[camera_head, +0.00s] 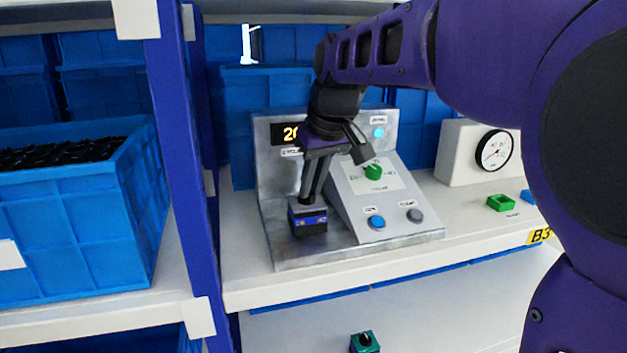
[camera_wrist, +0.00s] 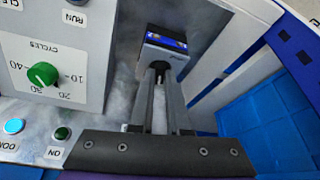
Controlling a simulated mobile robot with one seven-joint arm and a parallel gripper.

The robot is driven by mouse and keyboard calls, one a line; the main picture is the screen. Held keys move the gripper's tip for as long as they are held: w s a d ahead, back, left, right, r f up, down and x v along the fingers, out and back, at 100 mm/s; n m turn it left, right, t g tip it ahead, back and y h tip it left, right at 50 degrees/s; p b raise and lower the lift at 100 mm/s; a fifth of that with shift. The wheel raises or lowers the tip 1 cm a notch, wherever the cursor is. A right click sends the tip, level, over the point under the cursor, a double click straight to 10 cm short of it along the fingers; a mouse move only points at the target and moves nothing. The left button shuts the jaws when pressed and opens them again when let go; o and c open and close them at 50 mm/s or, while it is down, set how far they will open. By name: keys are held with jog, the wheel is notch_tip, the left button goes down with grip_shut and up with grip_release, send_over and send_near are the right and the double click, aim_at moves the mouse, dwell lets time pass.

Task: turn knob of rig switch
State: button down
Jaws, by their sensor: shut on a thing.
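The test rig has a sloped grey panel (camera_head: 355,208) with a green knob (camera_head: 373,171) on a white CYCLES dial. The green knob also shows in the wrist view (camera_wrist: 43,74). Left of the panel, a dark block with a blue band (camera_head: 308,222) stands upright on the rig's metal base; it shows in the wrist view too (camera_wrist: 166,38). My gripper (camera_head: 308,198) points down at the block's top, apart from the green knob. In the wrist view, my fingertips (camera_wrist: 160,68) close around a small black part on the block's top.
A blue button (camera_head: 376,222) and a grey button (camera_head: 414,216) sit low on the panel. A lit display (camera_head: 290,132) is behind my gripper. A blue crate (camera_head: 75,215) and shelf post (camera_head: 180,130) stand left.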

jog(key=shift+s+a+m+h+p, duration=0.15)
jog(key=shift+m+h+p, duration=0.1)
jog(key=shift+m, duration=0.45)
jog(key=shift+w+a+m+h+p, duration=0.1)
jog(key=shift+m+h+p, duration=0.15)
jog(key=shift+m, duration=0.45)
jog(key=shift+t, duration=0.3)
jog(key=c, duration=0.9)
grip_release()
jog(key=shift+r, duration=0.1)
